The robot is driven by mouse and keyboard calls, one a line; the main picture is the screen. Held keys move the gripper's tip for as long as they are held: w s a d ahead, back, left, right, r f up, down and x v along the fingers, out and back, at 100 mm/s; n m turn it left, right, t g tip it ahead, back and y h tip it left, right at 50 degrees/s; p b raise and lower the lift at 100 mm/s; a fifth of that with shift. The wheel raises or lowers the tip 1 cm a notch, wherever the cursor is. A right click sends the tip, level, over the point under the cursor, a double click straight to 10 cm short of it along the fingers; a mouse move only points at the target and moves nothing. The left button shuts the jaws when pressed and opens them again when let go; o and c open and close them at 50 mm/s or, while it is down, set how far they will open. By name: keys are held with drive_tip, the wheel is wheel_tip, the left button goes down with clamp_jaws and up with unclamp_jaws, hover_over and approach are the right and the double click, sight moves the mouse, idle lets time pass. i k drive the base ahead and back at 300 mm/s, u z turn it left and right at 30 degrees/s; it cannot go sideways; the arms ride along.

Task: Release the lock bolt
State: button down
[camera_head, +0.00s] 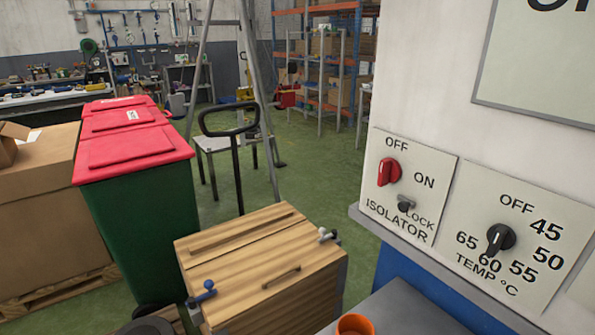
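Nothing I see is plainly marked as a lock bolt, and no rail turntable can be made out. A small dark knob (405,207) beside the word LOCK sits on the white isolator panel (430,172) at the right. Above it, a red rotary switch (389,171) sits below OFF and left of ON. A wooden box (262,262) stands low in the middle. It has a blue-knobbed fitting (204,292) at its left front corner and a small metal fitting (327,235) at its right edge. My gripper is not in view.
A black temperature dial (500,238) is right of the isolator. A red-lidded green bin (140,190) and a cardboard box (45,205) stand left. A black-handled post (236,160) rises behind the wooden box. An orange round object (355,325) is at the bottom. Green floor (320,165) lies open behind.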

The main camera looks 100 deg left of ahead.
sight(404, 203)
drive_tip(key=u, duration=4.2)
drive_tip(key=i, duration=0.7)
drive_tip(key=z, duration=1.7)
